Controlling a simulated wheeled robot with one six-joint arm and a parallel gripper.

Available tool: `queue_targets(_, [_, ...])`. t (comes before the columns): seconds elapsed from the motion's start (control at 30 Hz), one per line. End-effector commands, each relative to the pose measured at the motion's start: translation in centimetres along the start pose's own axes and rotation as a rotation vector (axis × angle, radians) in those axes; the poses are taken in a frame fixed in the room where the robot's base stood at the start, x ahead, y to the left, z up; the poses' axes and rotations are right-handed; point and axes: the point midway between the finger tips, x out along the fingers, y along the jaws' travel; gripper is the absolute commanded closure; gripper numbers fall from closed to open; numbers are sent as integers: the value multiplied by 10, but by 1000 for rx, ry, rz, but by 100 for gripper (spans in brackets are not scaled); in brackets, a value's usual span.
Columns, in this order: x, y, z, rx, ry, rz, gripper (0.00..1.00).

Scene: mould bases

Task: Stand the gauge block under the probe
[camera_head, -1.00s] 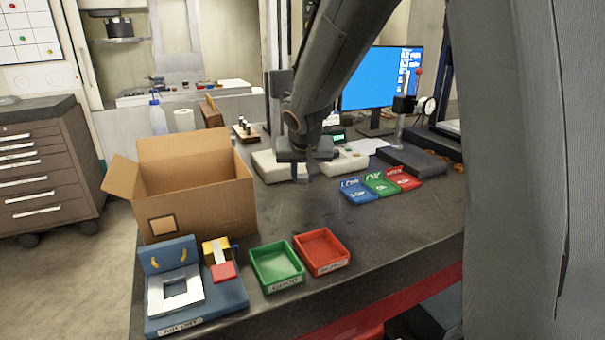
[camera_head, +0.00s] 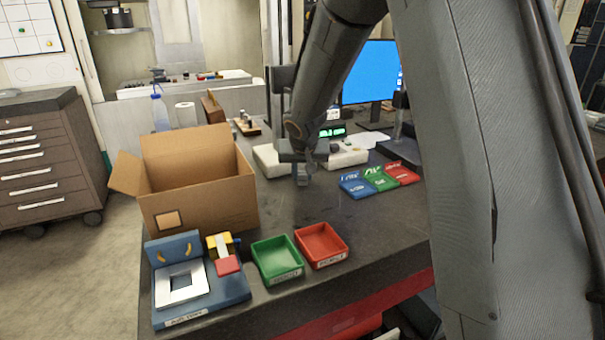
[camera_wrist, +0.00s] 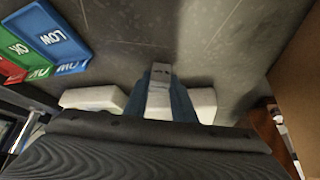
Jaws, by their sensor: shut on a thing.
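My gripper (camera_head: 302,177) is low over the middle of the dark bench, pointing down. In the wrist view its two bluish fingers are shut on a small grey block (camera_wrist: 161,70), which I take to be the gauge block. The block's end shows between the fingertips, with small dark marks on it. I cannot tell whether it touches the bench. The dark base of the gauge stand (camera_head: 402,152) is at the back right, to the right of my gripper. The probe and its dial are hidden behind my arm in the head view.
Blue, green and red labelled trays (camera_head: 379,179) lie right of my gripper. White pieces (camera_head: 270,160) lie just behind it. An open cardboard box (camera_head: 205,205), a green tray (camera_head: 277,262), a red tray (camera_head: 321,246) and a blue fixture (camera_head: 190,299) stand front left. The bench between is clear.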

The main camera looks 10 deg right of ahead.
Motion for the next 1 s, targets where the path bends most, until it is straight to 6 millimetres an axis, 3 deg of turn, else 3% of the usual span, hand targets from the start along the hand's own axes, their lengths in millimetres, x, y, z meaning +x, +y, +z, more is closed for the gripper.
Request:
queue_targets(0.2, [3,0,2,0,1,0,100])
queue_targets(0.23, [3,0,2,0,0,0,72])
queue_targets(0.33, [2,0,2,0,0,0,58])
queue_targets(0.77, [-2,0,-1,0,-1,0,58])
queue_targets(1.0, [-40,-1,-1,1,4,-1,58])
